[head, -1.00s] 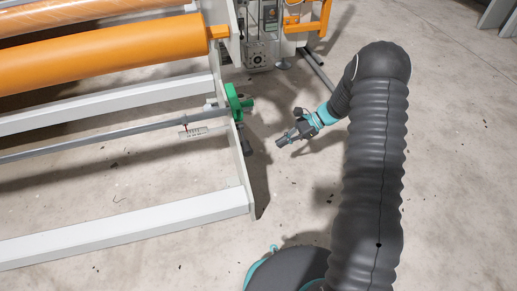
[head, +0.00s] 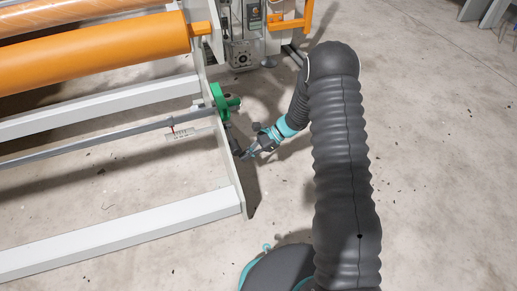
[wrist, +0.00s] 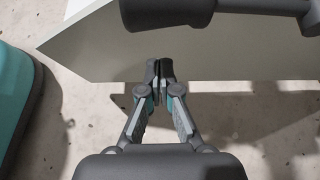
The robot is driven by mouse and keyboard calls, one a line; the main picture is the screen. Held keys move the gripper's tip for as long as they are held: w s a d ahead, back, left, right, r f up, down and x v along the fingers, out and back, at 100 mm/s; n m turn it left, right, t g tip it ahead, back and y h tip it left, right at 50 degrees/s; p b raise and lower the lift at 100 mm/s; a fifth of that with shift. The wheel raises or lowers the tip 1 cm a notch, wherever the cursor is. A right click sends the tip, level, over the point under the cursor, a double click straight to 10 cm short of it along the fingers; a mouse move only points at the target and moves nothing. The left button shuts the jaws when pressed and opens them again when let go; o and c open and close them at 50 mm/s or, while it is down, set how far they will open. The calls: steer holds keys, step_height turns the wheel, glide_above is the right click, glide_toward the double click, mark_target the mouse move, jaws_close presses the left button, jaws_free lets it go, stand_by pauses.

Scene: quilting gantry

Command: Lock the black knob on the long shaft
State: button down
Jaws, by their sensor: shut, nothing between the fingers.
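The long grey shaft (head: 95,146) runs low along the frame to the white end plate. A dark knob (head: 233,143) sits on the outer side of that plate, below a green part, partly hidden near my gripper. In the wrist view a dark rounded cylinder (wrist: 167,14), apparently this knob, is at the top edge, cut off. My gripper (wrist: 160,70) is shut and empty, its fingertips below the cylinder in the picture and apart from it. In the head view my gripper (head: 246,155) is just right of the end plate, close to the knob.
The white end plate (head: 230,172) stands beside my gripper and fills the upper wrist view. The green part (head: 224,101) sticks out above. An orange roller (head: 90,55) and white beams (head: 110,232) lie left. Concrete floor on the right is clear.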

mark_target(232, 139)
steer(key=r, duration=0.3)
steer(key=shift+s+a+r, duration=0.1)
steer(key=shift+a+r, duration=0.2)
steer(key=shift+r, duration=0.05)
